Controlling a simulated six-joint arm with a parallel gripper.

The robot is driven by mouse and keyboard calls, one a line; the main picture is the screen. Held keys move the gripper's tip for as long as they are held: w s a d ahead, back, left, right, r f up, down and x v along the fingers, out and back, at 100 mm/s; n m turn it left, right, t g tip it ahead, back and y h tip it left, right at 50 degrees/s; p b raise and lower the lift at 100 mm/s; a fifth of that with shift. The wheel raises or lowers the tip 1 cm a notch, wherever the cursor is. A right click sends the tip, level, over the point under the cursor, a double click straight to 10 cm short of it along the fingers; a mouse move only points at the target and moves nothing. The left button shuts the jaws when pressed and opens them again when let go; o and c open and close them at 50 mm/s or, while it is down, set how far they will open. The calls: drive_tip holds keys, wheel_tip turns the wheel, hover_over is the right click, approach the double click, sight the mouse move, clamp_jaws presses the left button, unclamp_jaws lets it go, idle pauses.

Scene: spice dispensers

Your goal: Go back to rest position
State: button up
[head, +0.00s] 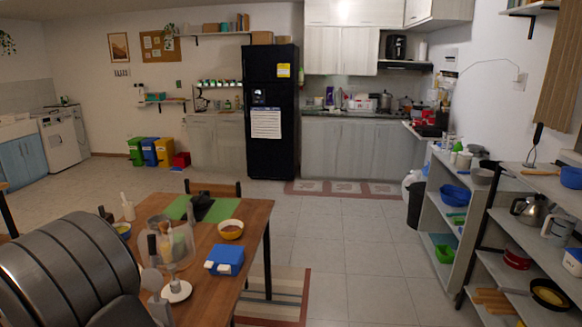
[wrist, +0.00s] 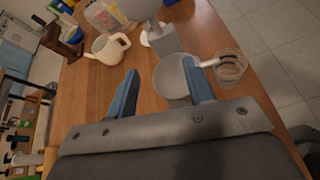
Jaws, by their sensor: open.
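My gripper (wrist: 162,82) is open in the wrist view, its two blue-grey fingers spread wide over the wooden table with nothing held between them. A grey cup-like container (wrist: 172,80) lies beyond and partly behind the right finger; I cannot tell its distance from the finger. A clear glass vessel with brownish contents (wrist: 231,68) stands to its right. A white spouted jug (wrist: 108,47) stands to the left. In the head view I cannot make out the gripper for certain.
The wooden table (head: 258,218) holds a blue box with a white top (head: 228,262), a yellow-rimmed bowl (head: 231,229), a green mat (head: 225,209) and a white round base (head: 176,291). Shelves (head: 478,205) stand at right.

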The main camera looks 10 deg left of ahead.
wheel_tip(320, 180, down, 7)
drive_tip(key=s+t, duration=0.1)
drive_tip(key=t, duration=0.4)
drive_tip(key=shift+s+r, duration=0.15)
drive_tip(key=shift+s, duration=0.1)
idle(0.4)
wheel_tip(320, 180, up, 8)
drive_tip(key=w+g, duration=0.2)
drive_tip(key=g, duration=0.4)
drive_tip(key=shift+w+r, duration=0.2)
drive_tip(key=shift+w, duration=0.05)
idle(0.5)
